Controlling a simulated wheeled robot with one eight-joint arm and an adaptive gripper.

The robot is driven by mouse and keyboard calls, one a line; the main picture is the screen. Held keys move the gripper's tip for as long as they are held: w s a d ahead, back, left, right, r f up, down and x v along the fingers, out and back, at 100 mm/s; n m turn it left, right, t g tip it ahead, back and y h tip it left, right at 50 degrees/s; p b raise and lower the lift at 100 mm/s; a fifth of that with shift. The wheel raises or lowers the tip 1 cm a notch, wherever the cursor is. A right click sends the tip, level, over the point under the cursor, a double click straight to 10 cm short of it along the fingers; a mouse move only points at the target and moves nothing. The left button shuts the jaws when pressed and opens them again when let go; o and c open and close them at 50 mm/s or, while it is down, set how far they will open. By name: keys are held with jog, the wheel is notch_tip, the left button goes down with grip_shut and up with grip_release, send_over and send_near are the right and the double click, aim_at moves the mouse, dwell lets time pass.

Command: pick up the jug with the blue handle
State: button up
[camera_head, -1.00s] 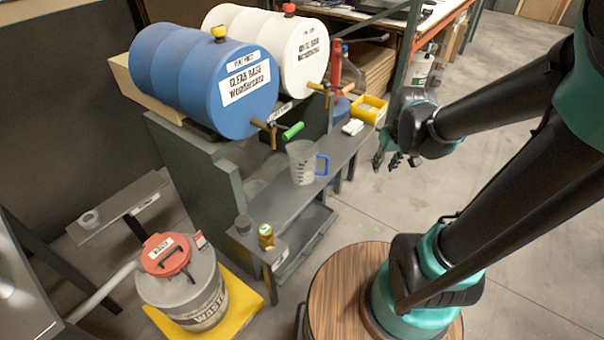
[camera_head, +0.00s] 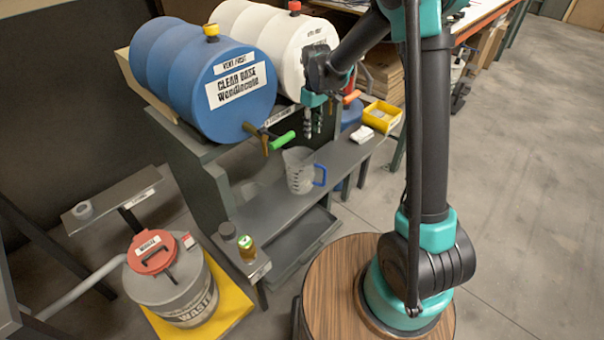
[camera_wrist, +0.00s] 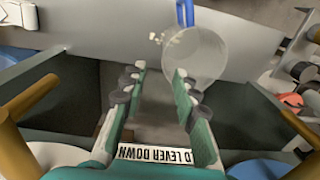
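The clear jug (camera_head: 299,172) with its blue handle (camera_head: 320,176) stands upright on the grey shelf below the drums. The handle is on the jug's right side. My gripper (camera_head: 313,132) is above and slightly right of the jug, in front of the white drum, its fingers hanging down. In the wrist view my gripper (camera_wrist: 162,82) is open, with nothing between its fingers. The jug (camera_wrist: 197,58) lies just beyond the fingertips, toward the upper right, and its blue handle (camera_wrist: 185,12) is at the top edge. I see no contact with the jug.
A blue drum (camera_head: 160,60) has a tap with a green handle (camera_head: 284,140) close to the jug. A white drum (camera_head: 262,30) stands beside it. A yellow bin (camera_head: 382,114) and small cans (camera_head: 246,246) are near the shelf ends. A grey waste bin (camera_head: 170,290) stands lower left.

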send_near(311, 162)
jog(key=f, duration=0.2)
jog(key=w+f, duration=0.1)
jog(key=f, duration=0.2)
jog(key=shift+w+a, duration=0.1)
jog(key=shift+a, duration=0.05)
jog(key=shift+s+f, duration=0.2)
jog(key=shift+f, duration=0.7)
jog(key=shift+s+f, duration=0.2)
jog(key=shift+f, duration=0.75)
jog(key=shift+s+f, duration=0.15)
jog(key=shift+f, duration=0.75)
jog(key=shift+c, duration=0.5)
grip_shut()
